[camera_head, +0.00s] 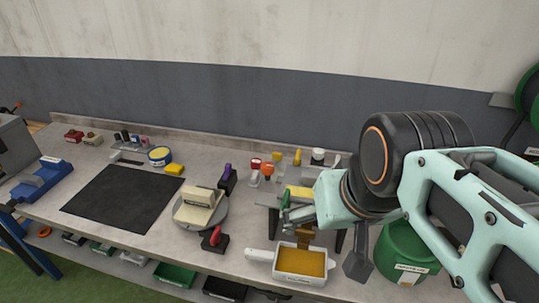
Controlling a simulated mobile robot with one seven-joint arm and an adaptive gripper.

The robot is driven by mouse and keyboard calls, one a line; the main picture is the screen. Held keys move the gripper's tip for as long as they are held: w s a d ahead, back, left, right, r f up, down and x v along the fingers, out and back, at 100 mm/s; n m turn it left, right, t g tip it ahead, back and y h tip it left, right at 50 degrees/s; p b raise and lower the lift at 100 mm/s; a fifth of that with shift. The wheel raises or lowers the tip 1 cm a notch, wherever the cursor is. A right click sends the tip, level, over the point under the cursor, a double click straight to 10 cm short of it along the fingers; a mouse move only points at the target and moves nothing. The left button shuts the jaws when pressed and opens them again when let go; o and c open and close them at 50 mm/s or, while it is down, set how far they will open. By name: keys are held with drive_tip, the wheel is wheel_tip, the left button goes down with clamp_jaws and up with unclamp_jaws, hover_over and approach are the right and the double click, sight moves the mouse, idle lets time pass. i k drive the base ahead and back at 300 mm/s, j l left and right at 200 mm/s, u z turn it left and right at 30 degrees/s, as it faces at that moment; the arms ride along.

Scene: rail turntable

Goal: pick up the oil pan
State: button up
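The oil pan is a white rectangular tray (278,277) of amber oil near the front edge of the bench, with a white handle pointing left. My mint-and-black arm reaches in from the right. My gripper (312,215) is above and behind the pan, beside yellow and dark items. Its fingers blend into these items and are partly hidden by my wrist, so I cannot tell whether they are open or shut. The pan appears to rest on the bench.
A round stand (187,216) with a cream block is left of the pan, with a red-handled tool (214,239) between. A black mat (124,204) lies further left. A green bucket (400,254) is to the right. Small bottles and caps stand behind.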

sight(291, 264)
drive_tip(key=j+z, duration=0.3)
drive_tip(key=k+j+z, duration=0.1)
drive_tip(key=j+z, duration=0.2)
drive_tip(key=k+j+z, duration=0.2)
drive_tip(key=k, duration=0.3)
drive_tip(key=i+l+u, duration=0.2)
drive_tip(key=i, duration=0.3)
